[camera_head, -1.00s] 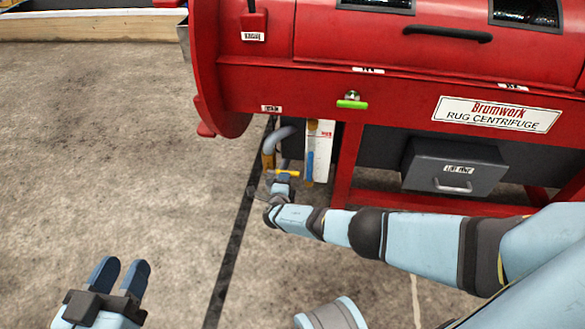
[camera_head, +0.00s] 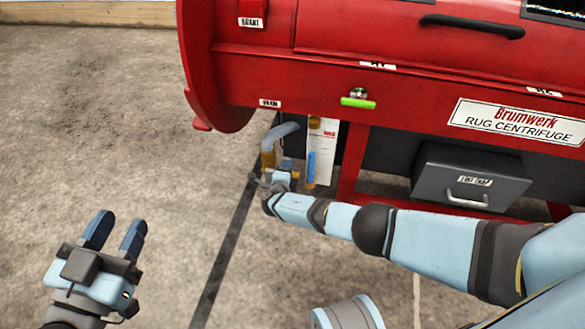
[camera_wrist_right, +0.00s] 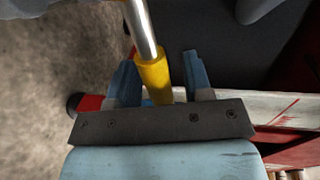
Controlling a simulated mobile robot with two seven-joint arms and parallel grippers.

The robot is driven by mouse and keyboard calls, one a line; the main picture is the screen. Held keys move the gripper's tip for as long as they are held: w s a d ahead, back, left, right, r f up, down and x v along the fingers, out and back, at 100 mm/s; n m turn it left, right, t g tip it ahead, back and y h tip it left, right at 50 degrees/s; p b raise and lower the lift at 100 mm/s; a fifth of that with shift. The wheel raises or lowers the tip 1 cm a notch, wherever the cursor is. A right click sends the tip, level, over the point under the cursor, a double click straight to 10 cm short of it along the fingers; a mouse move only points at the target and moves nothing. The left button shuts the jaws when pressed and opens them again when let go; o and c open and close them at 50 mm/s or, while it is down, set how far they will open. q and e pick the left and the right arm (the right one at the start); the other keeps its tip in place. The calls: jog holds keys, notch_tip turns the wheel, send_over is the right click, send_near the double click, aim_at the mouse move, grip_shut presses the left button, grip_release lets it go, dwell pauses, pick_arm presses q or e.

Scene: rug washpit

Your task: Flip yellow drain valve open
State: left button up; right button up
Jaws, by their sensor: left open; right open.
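The yellow drain valve handle (camera_wrist_right: 153,78) is a yellow grip on a silver lever, between the two fingers of my right gripper (camera_wrist_right: 160,64) in the right wrist view. The fingers stand open, one on each side of it, with a gap at least on the right. In the head view my right gripper (camera_head: 284,168) is at the drain pipe (camera_head: 283,134) under the red machine and hides most of the handle. My left gripper (camera_head: 117,223) is open and empty over the floor at lower left.
The red rug centrifuge (camera_head: 310,75) fills the upper right, with a green-handled lever (camera_head: 357,102) on its front. Floor at left is clear.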

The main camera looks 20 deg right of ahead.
pick_arm(q)
jog(key=shift+w+d+r+h, duration=0.3)
jog(key=shift+d, duration=0.15)
pick_arm(e)
jog(key=shift+w+d, duration=0.25)
jog(key=shift+w, duration=0.1)
pick_arm(q)
jog(key=shift+m, duration=0.3)
pick_arm(e)
grip_shut()
pick_arm(q)
jog(key=shift+f, duration=0.1)
